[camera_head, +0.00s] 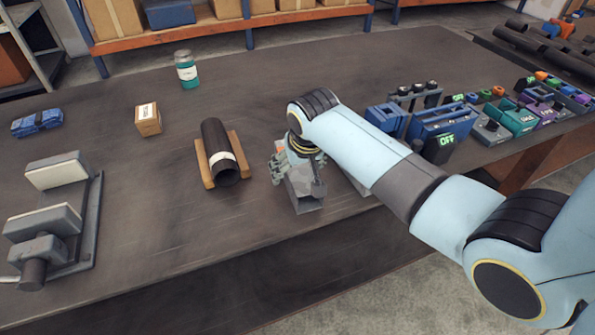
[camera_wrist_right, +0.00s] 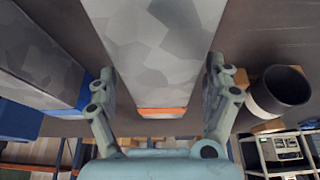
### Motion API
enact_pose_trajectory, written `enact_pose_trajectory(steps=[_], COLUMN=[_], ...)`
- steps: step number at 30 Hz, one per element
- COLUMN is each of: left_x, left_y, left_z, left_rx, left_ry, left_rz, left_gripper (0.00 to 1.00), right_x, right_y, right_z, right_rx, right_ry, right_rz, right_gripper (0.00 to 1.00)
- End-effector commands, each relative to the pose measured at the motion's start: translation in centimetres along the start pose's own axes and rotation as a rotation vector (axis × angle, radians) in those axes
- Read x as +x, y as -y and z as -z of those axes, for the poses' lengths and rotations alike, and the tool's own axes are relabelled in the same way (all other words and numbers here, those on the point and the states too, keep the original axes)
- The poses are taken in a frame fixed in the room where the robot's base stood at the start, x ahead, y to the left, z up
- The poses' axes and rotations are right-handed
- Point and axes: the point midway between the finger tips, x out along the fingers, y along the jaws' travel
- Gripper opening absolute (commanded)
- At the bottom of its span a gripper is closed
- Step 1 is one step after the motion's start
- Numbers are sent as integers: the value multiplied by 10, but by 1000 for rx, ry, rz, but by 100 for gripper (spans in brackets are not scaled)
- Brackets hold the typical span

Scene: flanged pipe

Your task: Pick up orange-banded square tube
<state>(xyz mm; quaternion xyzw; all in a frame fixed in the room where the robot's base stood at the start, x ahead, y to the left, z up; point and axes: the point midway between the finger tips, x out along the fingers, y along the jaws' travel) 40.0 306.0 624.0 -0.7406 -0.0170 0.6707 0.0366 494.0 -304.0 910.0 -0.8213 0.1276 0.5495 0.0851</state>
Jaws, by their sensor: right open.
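The orange-banded square tube (camera_head: 306,190) is grey and lies on the bench below my right gripper (camera_head: 298,165). Its near end is open, and a bit of orange shows at its far end; my gripper hides its middle. In the right wrist view the tube (camera_wrist_right: 163,45) runs between the two spread fingers of my right gripper (camera_wrist_right: 162,95), with its orange band (camera_wrist_right: 163,112) at the lower end. The fingers are open on either side of it; whether they touch it I cannot tell. My left gripper is not in view.
A black pipe (camera_head: 213,139) with a white band rests on wooden blocks to the left. A blue-banded grey square tube (camera_wrist_right: 40,60) lies beside the orange-banded one, mostly behind my arm in the head view. A grey vise (camera_head: 60,215) stands far left. Blue fixtures (camera_head: 440,125) stand right.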

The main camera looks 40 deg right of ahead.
Motion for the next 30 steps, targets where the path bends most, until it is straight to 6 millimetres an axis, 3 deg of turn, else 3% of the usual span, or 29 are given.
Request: enact_pose_trajectory(steps=[9, 27, 30], left_x=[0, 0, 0], left_y=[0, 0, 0], left_z=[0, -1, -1], left_rx=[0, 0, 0], left_ry=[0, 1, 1], left_rz=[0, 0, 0], left_gripper=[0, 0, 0], right_x=[6, 6, 5], right_y=[0, 0, 1], right_z=[0, 0, 1], right_rx=[0, 0, 0], right_ry=[-1, 0, -3], right_rz=[1, 1, 2], right_gripper=[82, 4, 1])
